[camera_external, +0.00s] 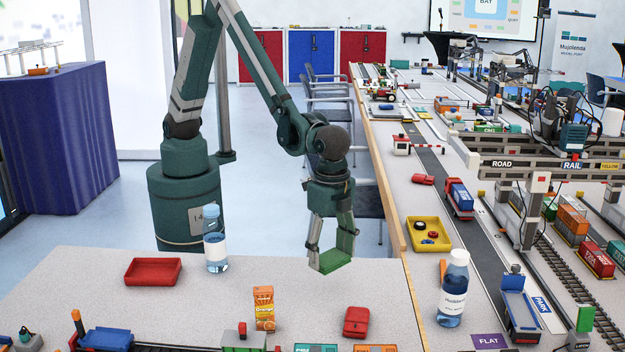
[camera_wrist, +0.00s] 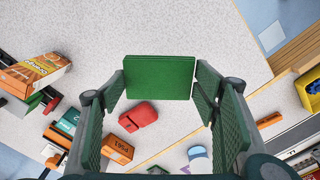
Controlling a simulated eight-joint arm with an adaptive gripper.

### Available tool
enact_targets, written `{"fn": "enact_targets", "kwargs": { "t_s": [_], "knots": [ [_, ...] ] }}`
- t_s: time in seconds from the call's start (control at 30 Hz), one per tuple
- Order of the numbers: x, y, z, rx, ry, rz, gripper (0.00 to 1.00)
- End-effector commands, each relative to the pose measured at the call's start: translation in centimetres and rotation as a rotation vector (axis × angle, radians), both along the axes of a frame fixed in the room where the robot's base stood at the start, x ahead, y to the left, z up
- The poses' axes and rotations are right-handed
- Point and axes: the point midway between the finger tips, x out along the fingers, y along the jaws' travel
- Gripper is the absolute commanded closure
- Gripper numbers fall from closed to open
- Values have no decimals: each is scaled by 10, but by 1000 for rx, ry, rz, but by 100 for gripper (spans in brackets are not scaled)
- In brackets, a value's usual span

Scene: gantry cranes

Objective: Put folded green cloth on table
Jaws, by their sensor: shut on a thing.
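The folded green cloth (camera_external: 333,263) is a flat, thick rectangle held between the fingertips of my gripper (camera_external: 332,252). In the wrist view the green cloth (camera_wrist: 160,72) spans the gap between the two fingers, flat face toward the camera. My gripper is shut on it and points down. The grey speckled table (camera_external: 215,310) lies below, and the cloth appears near its back edge in the external view. I cannot tell exactly how high the cloth is above the tabletop.
On the table are a red tray (camera_external: 153,272), a water bottle (camera_external: 215,245), an orange juice carton (camera_external: 263,308) and a small red item (camera_external: 356,321). Toy vehicles and blocks line the front edge. The table's middle is clear. A long table with model cranes (camera_external: 540,165) stands right.

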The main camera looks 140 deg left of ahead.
Motion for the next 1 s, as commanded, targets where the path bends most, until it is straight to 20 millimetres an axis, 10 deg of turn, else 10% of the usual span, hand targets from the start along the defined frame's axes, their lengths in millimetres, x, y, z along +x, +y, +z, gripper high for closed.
{"fn": "enact_targets", "kwargs": {
  "t_s": [0.53,1.0],
  "knots": [
    [4,24,0,0,0,88,50],
    [10,144,-1,0,0,534,50]
  ]
}}
